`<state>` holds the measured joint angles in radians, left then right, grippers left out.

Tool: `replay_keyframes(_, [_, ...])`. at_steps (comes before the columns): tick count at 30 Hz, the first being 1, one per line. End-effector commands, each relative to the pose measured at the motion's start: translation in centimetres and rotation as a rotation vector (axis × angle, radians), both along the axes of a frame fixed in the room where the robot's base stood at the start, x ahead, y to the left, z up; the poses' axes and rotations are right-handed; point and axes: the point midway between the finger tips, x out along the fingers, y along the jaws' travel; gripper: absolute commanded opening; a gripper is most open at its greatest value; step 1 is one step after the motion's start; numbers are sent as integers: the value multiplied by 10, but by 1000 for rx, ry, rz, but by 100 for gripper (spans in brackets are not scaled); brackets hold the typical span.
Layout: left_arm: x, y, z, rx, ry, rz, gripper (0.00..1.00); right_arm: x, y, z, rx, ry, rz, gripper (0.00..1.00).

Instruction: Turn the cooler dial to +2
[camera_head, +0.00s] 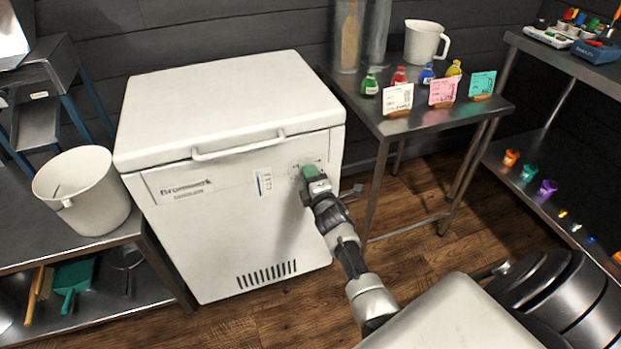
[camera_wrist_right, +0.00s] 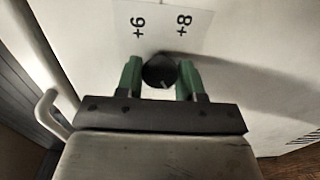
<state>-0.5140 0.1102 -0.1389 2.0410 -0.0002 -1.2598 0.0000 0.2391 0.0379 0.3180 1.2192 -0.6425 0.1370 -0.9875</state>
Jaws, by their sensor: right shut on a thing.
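The white cooler (camera_head: 225,140) stands against the back wall with its lid closed. Its dial is a black round knob (camera_wrist_right: 159,71) on a white label plate, between the green fingertips of my right gripper (camera_wrist_right: 160,80). My right gripper is shut on the dial. A small light mark shows on the knob's lower right side in the wrist view. Printed marks that look like +6 and +8 show above the knob there; other marks are hidden. In the head view the right gripper (camera_head: 313,176) covers the dial at the cooler's upper right front. My left gripper is not in view.
A lid handle (camera_head: 238,148) sticks out above the panel. A white bucket (camera_head: 85,190) stands on a bench at left. A steel table (camera_head: 430,115) with bottles, cards and a jug stands close at right. Wooden floor is open in front.

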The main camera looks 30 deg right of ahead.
Motion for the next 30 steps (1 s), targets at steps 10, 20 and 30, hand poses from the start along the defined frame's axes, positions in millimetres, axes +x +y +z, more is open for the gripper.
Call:
replay_keyframes(10, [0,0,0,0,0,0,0,-1,0,-2,0,4,0,62])
replay_keyframes(20, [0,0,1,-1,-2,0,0,-3,1,-1,0,2,0,63])
replay_keyframes(30, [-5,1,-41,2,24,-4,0,-59,14,0,1,5,0,63])
